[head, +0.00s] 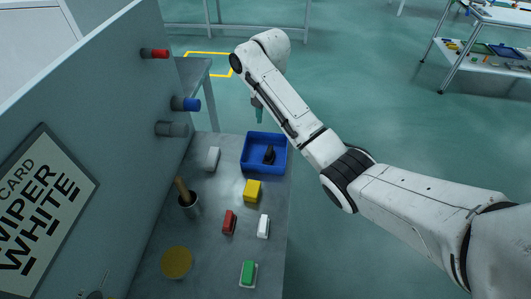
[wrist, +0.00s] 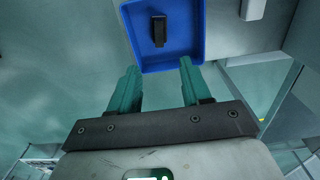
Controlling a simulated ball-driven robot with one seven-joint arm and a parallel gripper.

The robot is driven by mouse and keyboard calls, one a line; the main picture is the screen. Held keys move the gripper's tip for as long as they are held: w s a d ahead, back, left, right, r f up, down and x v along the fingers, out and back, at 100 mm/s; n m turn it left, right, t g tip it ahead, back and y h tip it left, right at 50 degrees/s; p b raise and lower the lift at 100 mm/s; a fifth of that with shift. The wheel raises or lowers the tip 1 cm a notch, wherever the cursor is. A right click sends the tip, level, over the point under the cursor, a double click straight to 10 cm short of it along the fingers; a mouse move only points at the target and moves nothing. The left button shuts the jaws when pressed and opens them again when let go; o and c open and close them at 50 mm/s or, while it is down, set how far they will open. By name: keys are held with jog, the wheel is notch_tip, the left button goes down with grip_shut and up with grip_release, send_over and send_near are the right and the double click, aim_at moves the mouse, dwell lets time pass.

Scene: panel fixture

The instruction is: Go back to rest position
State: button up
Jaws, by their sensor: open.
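My gripper (wrist: 158,90) is open and empty, with its two teal fingers apart in the wrist view. In the head view, a teal finger of it (head: 259,112) shows above the far end of the table, by the back of the blue tray (head: 247,167). The tray also shows in the wrist view (wrist: 202,40), beyond the fingertips. A black object (head: 269,154) lies inside the tray, and it shows in the wrist view too (wrist: 158,31). My white arm reaches in from the right, bent at the elbow; the gripper's body is mostly hidden behind it.
A panel (head: 110,110) with protruding pegs stands left. Open floor lies right.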

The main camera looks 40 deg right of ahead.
jog(key=shift+r, duration=0.15)
dwell(0.3)
jog(key=s+a+f+n+t, duration=0.1)
jog(key=s+a+f+n, duration=0.15)
jog(key=a, duration=0.35)
jog(key=s+a+f+n+t+y, duration=0.1)
jog(key=s+a+f+n, duration=0.1)
jog(key=s+a+f, duration=0.3)
jog(key=s+a+f+n+t, duration=0.1)
jog(key=s+a+n, duration=0.1)
jog(key=a, duration=0.4)
jog(key=s+r+n+t+h, duration=0.15)
jog(key=s+n, duration=0.25)
jog(key=s, duration=0.9)
jog(key=s+f+g, duration=0.1)
jog(key=s+f, duration=0.2)
jog(key=s, duration=0.2)
jog(key=s+d+f+g, duration=0.1)
jog(key=s+f+g, duration=0.1)
jog(key=s, duration=0.4)
jog(key=shift+d+f+m, duration=0.15)
jog(key=shift+f+m, duration=0.3)
jog(key=shift+f, duration=0.35)
